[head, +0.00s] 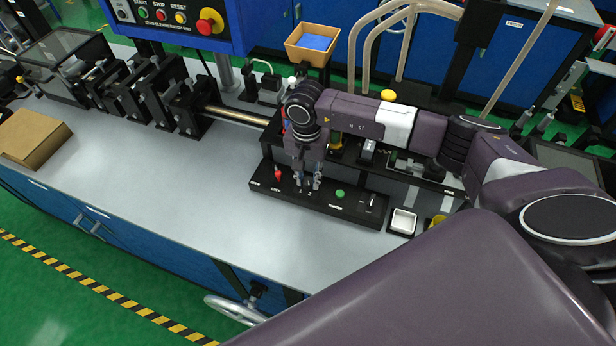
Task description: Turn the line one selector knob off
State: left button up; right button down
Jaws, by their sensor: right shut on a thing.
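A black control panel (345,204) lies on the grey bench top, with a red control (278,174) at its left and a green button (340,193) right of its middle. My right gripper (307,183) points down onto the panel between these two controls. Its fingers are shut on a small control there, which I take to be the line one selector knob. The fingers hide most of that knob, so its angle cannot be told. My left gripper is not in view.
A cardboard box (33,138) and a row of black roller stands (150,92) are at the left. An orange bin (312,44) with something blue is behind. The bench left of the panel is clear.

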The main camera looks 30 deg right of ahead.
jog(key=shift+f+m+b, duration=0.15)
jog(key=shift+m+b, duration=0.25)
jog(key=shift+b, duration=0.05)
jog(key=m+b, duration=0.3)
jog(key=shift+f+m+b, duration=0.1)
jog(key=shift+m+b, duration=0.2)
jog(key=shift+b, duration=0.1)
jog(key=m+b, duration=0.3)
jog(key=shift+m, duration=0.4)
jog(key=m+b, duration=0.2)
jog(key=m, duration=0.1)
jog(key=shift+m+b, duration=0.3)
jog(key=m+b, duration=0.3)
jog(key=m, duration=0.3)
jog(key=m+b, duration=0.1)
jog(key=m, duration=0.2)
jog(key=shift+r+m+b, duration=0.2)
jog(key=shift+m+b, duration=0.1)
jog(key=shift+b, duration=0.1)
jog(key=shift+m+b, duration=0.35)
jog(key=shift+m, duration=0.85)
jog(key=shift+r, duration=0.1)
